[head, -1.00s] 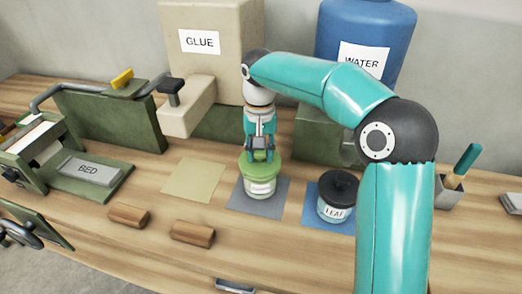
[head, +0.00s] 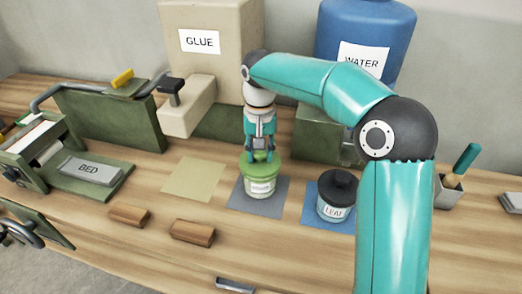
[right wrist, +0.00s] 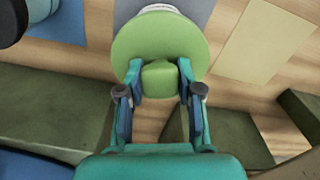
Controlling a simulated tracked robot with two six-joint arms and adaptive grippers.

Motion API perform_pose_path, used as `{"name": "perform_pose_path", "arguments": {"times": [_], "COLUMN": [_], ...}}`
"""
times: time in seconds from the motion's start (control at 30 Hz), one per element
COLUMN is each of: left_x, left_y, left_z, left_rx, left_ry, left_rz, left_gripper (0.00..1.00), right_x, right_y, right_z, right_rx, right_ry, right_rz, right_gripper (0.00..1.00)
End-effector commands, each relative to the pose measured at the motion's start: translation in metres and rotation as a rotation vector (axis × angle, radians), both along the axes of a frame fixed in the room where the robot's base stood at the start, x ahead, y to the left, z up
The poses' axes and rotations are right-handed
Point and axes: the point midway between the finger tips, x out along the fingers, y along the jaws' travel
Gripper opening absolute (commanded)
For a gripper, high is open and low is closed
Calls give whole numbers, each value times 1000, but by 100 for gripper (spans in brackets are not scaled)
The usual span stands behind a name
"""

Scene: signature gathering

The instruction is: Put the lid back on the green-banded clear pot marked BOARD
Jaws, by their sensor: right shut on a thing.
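The clear pot with a green band (head: 261,188) stands upright on the grey mat (head: 246,204); its label is too small to read. The green lid (head: 250,168) sits at the pot's top, and in the right wrist view the lid (right wrist: 150,38) covers most of the pot. My right gripper (head: 260,156) comes down from above and is shut on the lid's knob, which shows between the fingers in the right wrist view (right wrist: 160,82). Whether the lid is fully seated cannot be told. My left gripper is not in view.
A yellow mat (head: 192,178) lies bare to the left. Wooden blocks (head: 192,232) lie in front. The GLUE container (head: 212,62) and blue WATER container (head: 368,30) stand behind.

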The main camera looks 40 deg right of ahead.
Motion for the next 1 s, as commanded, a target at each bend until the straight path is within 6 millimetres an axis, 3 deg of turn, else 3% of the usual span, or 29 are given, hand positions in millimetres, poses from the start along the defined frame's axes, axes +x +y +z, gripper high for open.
{"name": "perform_pose_path", "arguments": {"times": [0.2,0.23,0.4,0.6,0.77,1.0], "left_x": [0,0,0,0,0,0], "left_y": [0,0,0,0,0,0], "left_z": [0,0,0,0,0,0], "left_rx": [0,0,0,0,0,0], "left_ry": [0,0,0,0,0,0], "left_rz": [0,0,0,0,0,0], "left_gripper": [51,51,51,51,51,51], "right_x": [0,0,0,0,0,0], "right_y": [0,0,0,0,0,0], "right_z": [0,0,0,0,0,0], "right_rx": [0,0,0,0,0,0], "right_ry": [0,0,0,0,0,0], "right_rz": [0,0,0,0,0,0], "right_gripper": [12,38,64,64,89,90]}}
